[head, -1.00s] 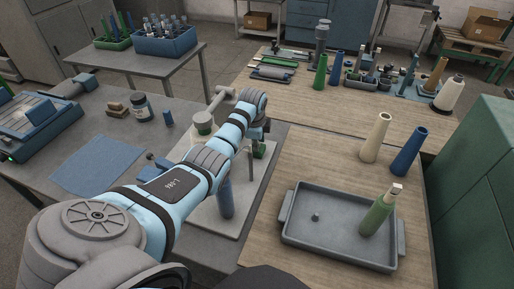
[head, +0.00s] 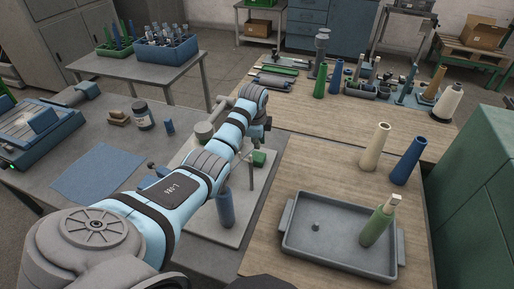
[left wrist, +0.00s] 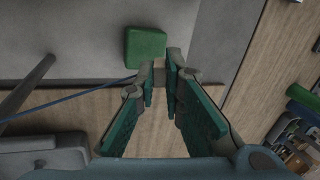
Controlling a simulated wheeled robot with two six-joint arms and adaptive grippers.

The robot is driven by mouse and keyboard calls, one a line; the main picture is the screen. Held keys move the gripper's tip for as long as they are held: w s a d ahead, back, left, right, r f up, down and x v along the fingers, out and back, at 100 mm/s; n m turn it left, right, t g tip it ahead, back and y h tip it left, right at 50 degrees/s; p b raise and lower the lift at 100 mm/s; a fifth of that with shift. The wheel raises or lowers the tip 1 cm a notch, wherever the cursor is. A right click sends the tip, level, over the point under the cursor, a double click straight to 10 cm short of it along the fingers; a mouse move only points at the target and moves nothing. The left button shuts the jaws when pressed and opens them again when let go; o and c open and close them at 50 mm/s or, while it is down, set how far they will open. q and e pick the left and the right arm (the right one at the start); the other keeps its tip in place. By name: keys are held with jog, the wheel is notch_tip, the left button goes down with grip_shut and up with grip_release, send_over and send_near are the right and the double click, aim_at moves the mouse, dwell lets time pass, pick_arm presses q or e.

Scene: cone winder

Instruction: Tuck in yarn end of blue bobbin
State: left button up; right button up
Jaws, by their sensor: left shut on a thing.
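The blue bobbin (head: 225,207) stands upright on the pale plate (head: 196,226), partly hidden behind my left forearm. My left gripper (left wrist: 160,76) shows in the wrist view with its green-padded fingers close together at the tips. A thin blue yarn end (left wrist: 70,103) runs taut from the left edge to the fingertips, and the gripper is shut on it. In the head view the left gripper is past the bobbin, near a green block (head: 259,158); the fingertips are hard to make out. The green block (left wrist: 146,47) is just beyond the fingertips in the wrist view.
A grey tray (head: 288,236) on the wooden table holds a green bobbin (head: 376,226). A cream cone (head: 375,147) and a blue cone (head: 408,161) stand behind it. A blue cloth (head: 98,172) and a jar (head: 142,116) are on the left table.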

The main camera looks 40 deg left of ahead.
pick_arm(q)
notch_tip(320, 180, up, 19)
jog(key=p, duration=0.7)
jog(key=shift+f, duration=0.15)
